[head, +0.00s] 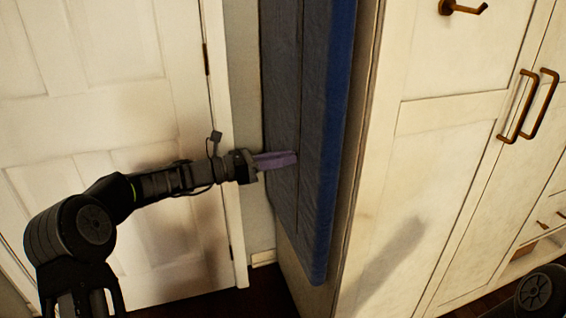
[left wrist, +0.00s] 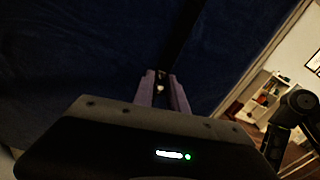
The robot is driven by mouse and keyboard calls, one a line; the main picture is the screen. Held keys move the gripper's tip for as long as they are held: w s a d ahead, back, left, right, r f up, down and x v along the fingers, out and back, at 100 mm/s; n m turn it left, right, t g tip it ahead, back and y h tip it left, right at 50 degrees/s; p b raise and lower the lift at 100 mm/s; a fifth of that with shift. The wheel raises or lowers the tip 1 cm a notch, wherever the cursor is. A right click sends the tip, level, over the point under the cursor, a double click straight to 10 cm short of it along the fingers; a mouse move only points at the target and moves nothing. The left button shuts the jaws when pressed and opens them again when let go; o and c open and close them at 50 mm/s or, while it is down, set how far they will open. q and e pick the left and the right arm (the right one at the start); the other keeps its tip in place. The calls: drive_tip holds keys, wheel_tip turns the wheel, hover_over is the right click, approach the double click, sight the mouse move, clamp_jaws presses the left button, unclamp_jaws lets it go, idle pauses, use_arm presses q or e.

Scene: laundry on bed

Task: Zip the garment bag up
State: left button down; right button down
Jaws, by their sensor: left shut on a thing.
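The blue garment bag (head: 318,150) hangs upright against the side of the white wardrobe. A dark zip line (head: 299,90) runs down its face. My left gripper (head: 295,158) reaches in from the left, its purple fingers at the zip line about halfway down the visible bag. In the left wrist view the fingers (left wrist: 161,84) are shut on a small pale zip pull (left wrist: 160,88), with the dark blue bag (left wrist: 70,60) behind. The top of the bag is out of the head view. My right gripper is not in view.
A white panelled door (head: 110,120) stands to the left. The wardrobe (head: 440,160) with brass handles (head: 520,105) fills the right. A shelf (left wrist: 262,95) shows in the left wrist view. A strip of dark floor is visible below the bag.

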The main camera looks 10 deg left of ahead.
use_arm(q)
wheel_tip(320, 180, up, 33)
drive_tip(key=p, duration=2.4)
drive_tip(key=shift+r, duration=0.15)
drive_tip(key=shift+r+p, duration=0.5)
drive_tip(key=shift+r, duration=0.1)
drive_tip(key=c, duration=1.6)
unclamp_jaws()
drive_tip(key=shift+o, duration=0.6)
drive_tip(key=shift+s+a+f, duration=0.15)
drive_tip(key=shift+s+a, duration=0.05)
drive_tip(key=shift+a, duration=0.2)
drive_tip(key=b, duration=0.2)
approach(301, 10)
drive_tip(key=shift+v, duration=0.85)
